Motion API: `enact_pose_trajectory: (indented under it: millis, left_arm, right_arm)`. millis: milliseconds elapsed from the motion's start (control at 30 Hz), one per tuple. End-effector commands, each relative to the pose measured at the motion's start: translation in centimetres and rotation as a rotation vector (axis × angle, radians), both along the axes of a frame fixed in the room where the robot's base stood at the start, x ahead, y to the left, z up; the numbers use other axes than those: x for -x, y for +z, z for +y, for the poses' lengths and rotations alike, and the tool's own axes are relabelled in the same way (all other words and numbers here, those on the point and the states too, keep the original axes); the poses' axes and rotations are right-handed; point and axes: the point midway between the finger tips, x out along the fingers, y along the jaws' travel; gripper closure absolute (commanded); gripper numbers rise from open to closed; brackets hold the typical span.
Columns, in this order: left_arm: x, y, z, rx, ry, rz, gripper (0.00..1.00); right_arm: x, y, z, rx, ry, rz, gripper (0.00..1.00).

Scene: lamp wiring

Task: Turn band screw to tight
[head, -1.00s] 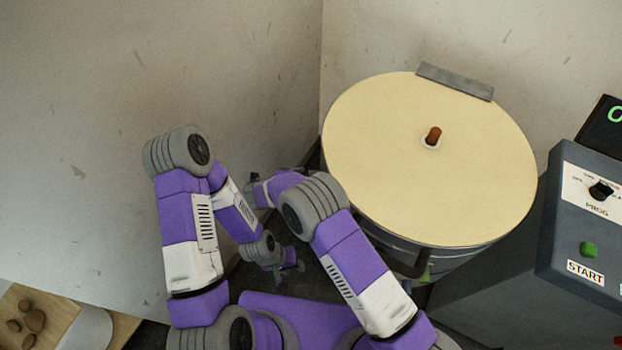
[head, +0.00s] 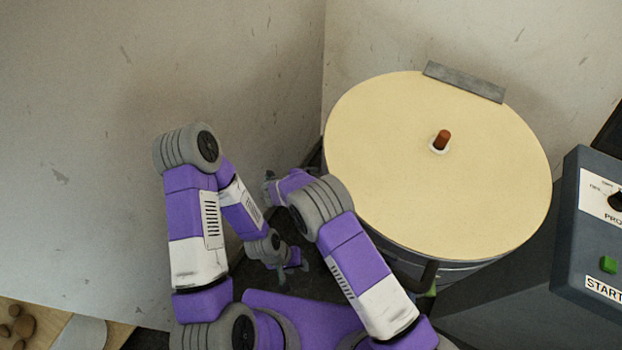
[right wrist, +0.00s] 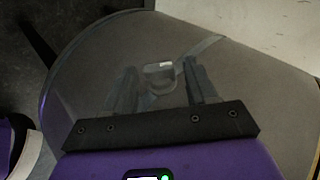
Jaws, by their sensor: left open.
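A round drum with a cream top (head: 400,120) stands at the right in the head view. A dark bar (head: 430,273) with a bit of green below it shows at its near lower edge. I cannot tell whether this is the band screw. In the right wrist view, my right gripper (right wrist: 160,85) is open, with its two fingers apart on either side of a small grey block (right wrist: 159,70), possibly the screw's head. Gaps show between block and fingers. The right gripper is hidden in the head view. My left gripper (head: 293,272) is open and empty, low and left of the drum.
A reddish-brown peg (head: 442,139) stands up from the drum top, and a grey bar (head: 464,82) lies at its back edge. A grey control box (head: 580,240) with a green START button is at the right. Walls close off the left and back.

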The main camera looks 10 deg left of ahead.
Motion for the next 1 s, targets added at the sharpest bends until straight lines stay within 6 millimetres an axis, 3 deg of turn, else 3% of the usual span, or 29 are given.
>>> enact_pose_trajectory:
  millis: [33, 300, 467, 800, 1000]
  left_arm:
    - [0.0, 0.0, 0.0, 0.000, 0.000, 0.000, 0.57]
    - [0.0, 0.0, 0.0, 0.000, 0.000, 0.000, 0.57]
    - [0.0, -0.6, 0.0, 0.000, 0.000, 0.000, 0.57]
    - [0.0, -4.1, 0.0, 0.000, 0.000, 0.000, 0.57]
    - [0.0, -4.4, 0.0, 0.000, 0.000, 0.000, 0.57]
  right_arm:
    - [0.0, 0.0, 0.0, 0.000, 0.000, 0.000, 0.52]
    - [0.0, 0.0, 0.0, 0.000, 0.000, -0.001, 0.93]
    - [0.0, -0.2, 0.0, 0.002, 0.002, -0.024, 0.94]
    - [0.2, -0.6, 0.0, -0.005, 0.001, -0.219, 0.94]
    - [0.2, -0.2, 0.0, -0.010, 0.001, -0.252, 0.94]
